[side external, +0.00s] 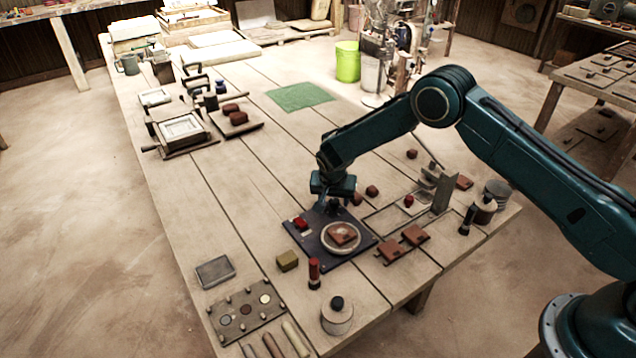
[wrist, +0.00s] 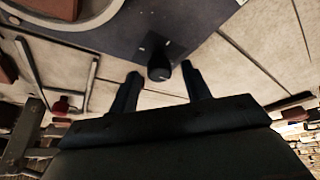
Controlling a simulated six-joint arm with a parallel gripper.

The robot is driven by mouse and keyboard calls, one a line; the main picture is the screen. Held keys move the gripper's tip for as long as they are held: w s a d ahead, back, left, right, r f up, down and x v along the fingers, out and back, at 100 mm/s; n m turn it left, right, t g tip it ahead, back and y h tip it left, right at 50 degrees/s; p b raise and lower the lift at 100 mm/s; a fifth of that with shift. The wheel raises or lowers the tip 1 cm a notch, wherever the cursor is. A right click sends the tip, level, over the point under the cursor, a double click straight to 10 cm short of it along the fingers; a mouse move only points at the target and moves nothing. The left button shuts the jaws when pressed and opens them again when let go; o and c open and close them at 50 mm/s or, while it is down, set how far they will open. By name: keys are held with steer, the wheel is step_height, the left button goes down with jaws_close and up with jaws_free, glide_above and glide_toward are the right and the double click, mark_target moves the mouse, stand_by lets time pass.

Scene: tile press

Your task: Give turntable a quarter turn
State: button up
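The turntable (side external: 326,249) is a round pale disc on a dark blue square plate (side external: 305,248), with a reddish-brown tile (side external: 342,233) on it. Part of its pale rim shows at the upper left of the wrist view (wrist: 98,22). My gripper (side external: 334,206) is low over the plate's far edge, behind the turntable. In the wrist view its two fingers (wrist: 160,71) are apart. A short black knob (wrist: 159,66) on the plate's edge appears between the fingertips; I cannot tell whether they touch it. The gripper hides this knob in the side view.
A yellowish block (side external: 287,260) and a red-and-black stamp (side external: 314,273) stand in front. Brown tiles (side external: 415,235) and a metal frame lie right. The table's middle left is clear.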

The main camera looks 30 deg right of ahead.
steer(key=c, duration=0.9)
steer(key=shift+n, duration=0.3)
steer(key=n, duration=0.2)
steer(key=n+t+y, duration=0.1)
steer(key=n, duration=0.1)
steer(key=shift+s+d+y, duration=0.1)
steer(key=shift+d+y, duration=0.05)
steer(key=shift+y, duration=0.15)
steer(key=n+y, duration=0.1)
steer(key=n, duration=0.3)
steer(key=shift+d+n+y, duration=0.1)
steer(key=shift+n+y, duration=0.3)
steer(key=n+y, duration=0.1)
steer(key=n, duration=0.2)
steer(key=shift+d+n, duration=0.1)
steer(key=shift+n, duration=0.2)
steer(key=n+y, duration=0.1)
steer(key=n, duration=0.1)
steer(key=n+g, duration=0.1)
steer(key=n, duration=0.1)
steer(key=shift+d+n+y, duration=0.1)
steer(key=shift+n+y, duration=0.3)
